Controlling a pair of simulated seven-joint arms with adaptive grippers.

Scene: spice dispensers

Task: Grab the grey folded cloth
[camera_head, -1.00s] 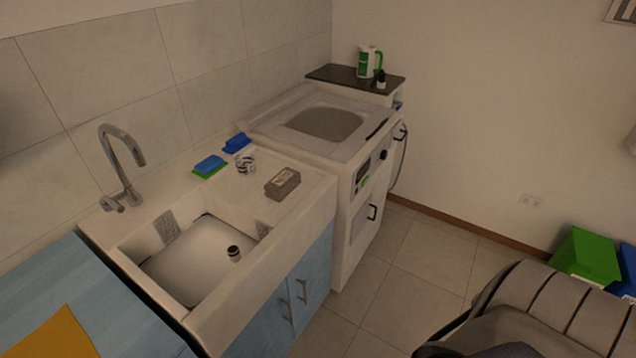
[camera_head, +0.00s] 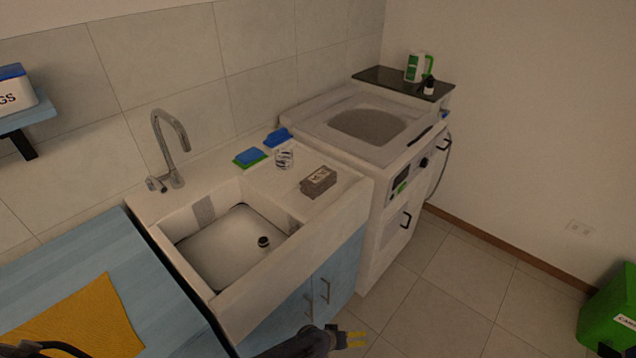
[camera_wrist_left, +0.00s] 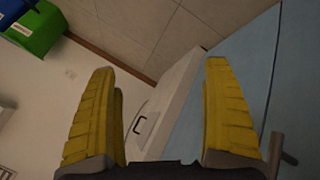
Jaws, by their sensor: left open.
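The grey folded cloth (camera_head: 318,182) is a small brownish-grey block with a pale label. It lies on the white sink's right-hand ledge, near the front edge. My left gripper (camera_head: 362,339), with yellow fingers, is at the bottom of the head view, in front of the blue cabinet and below the ledge, well apart from the cloth. In the left wrist view my left gripper (camera_wrist_left: 160,65) is open, with nothing between its fingers. The cloth does not show there. My right gripper is out of view.
A glass (camera_head: 284,157) and blue-green sponges (camera_head: 250,157) stand behind the cloth. The sink basin (camera_head: 225,250) is to its left, the white washing machine (camera_head: 370,125) to its right. Cabinet handles (camera_head: 325,290) protrude near my left gripper. A yellow cloth (camera_head: 85,320) lies on the blue counter.

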